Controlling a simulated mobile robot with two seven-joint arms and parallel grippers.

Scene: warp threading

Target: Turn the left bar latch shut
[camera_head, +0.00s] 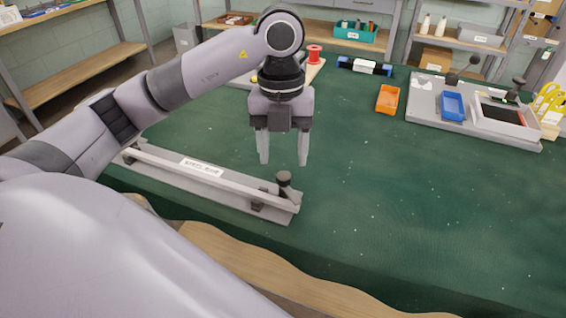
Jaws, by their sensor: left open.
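A long grey bar fixture (215,180) with a white label lies at the front left of the green-covered table. A dark knob-like latch (285,185) stands at its right end. Whether that latch is turned shut cannot be told. My left gripper (283,160) points down above and slightly behind the fixture's right end, near the latch. Its two pale fingers are apart with nothing between them. The fixture's left end is partly hidden by my left arm. My right gripper is not in view.
An orange tray (388,98) lies at the back middle. A grey board (425,112) with a blue tray (452,106) and a framed dark panel (500,118) lies at the back right. A red spool (314,55) stands behind my gripper. The table's middle and right are clear.

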